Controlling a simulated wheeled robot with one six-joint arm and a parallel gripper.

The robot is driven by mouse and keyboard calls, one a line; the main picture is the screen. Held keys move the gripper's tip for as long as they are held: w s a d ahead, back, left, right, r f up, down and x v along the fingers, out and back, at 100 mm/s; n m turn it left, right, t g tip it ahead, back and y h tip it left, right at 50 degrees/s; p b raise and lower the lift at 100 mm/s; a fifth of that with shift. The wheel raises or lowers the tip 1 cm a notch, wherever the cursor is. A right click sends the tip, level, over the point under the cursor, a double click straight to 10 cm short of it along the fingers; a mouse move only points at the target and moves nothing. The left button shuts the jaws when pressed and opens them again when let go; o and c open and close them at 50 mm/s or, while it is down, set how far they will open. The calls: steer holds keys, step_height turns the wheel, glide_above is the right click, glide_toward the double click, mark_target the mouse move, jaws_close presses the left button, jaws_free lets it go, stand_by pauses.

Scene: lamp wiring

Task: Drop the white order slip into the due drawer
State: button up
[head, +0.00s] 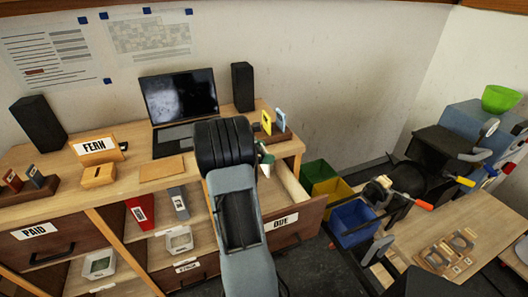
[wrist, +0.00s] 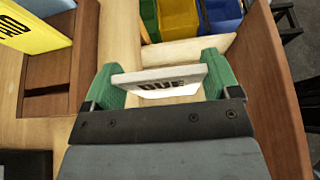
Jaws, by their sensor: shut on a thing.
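My gripper (wrist: 160,76) is shut on the white order slip (wrist: 145,75), which spans its two green fingers. Dark letters that seem to read DUE show on the slip. In the head view the gripper (head: 264,160) is at the right end of the desk, partly hidden behind my arm, and a little of the slip (head: 262,149) shows. The due drawer (head: 281,222) is pulled open, with a white DUE label on its brown front. The slip is over the drawer opening, above its pale floor. My arm hides part of the drawer.
A yellow card and a blue card stand in a wooden holder (head: 272,133) at the desk's right end. A laptop (head: 180,100) and speaker (head: 243,87) are behind. Green, yellow and blue bins (head: 352,222) stand right of the drawer. The paid drawer (head: 45,245) is at left.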

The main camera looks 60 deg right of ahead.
steer(key=o, duration=0.8)
steer(key=shift+c, duration=0.2)
steer(key=b+v, duration=0.2)
steer(key=v, duration=1.2)
steer(key=shift+d, duration=0.1)
